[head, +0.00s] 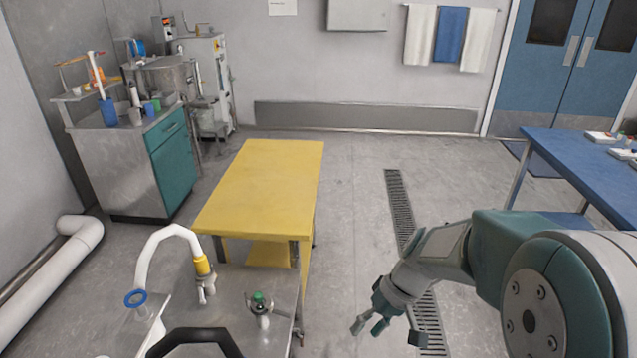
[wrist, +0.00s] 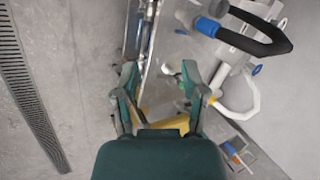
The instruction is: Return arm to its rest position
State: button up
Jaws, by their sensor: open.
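My arm (head: 480,262) reaches in from the right side of the head view. My gripper (head: 368,322) is over the floor, to the right of the metal table, with its fingers apart. In the wrist view my gripper (wrist: 160,75) also shows open, with nothing between its fingertips. The edge of the metal table lies beyond the fingers there.
The metal table (head: 235,285) bears a white curved spout (head: 165,235), a green-topped item (head: 259,302) and a black handle (head: 195,342). A yellow table (head: 265,185) stands behind it. A blue table (head: 580,165) is at right. The floor by the drain (head: 400,210) is clear.

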jog(key=s+d+r+m+t+h, duration=0.1)
jog(key=s+d+r+t+h, duration=0.1)
jog(key=s+r, duration=0.4)
jog(key=s+d+r+m+t+h, duration=0.2)
jog(key=s+d+r+t+h, duration=0.1)
jog(key=s+d+r+t, duration=0.1)
notch_tip(320, 180, up, 4)
jog(key=shift+s+f+t+h, duration=0.1)
jog(key=shift+s+t+h, duration=0.35)
jog(key=shift+s, duration=0.75)
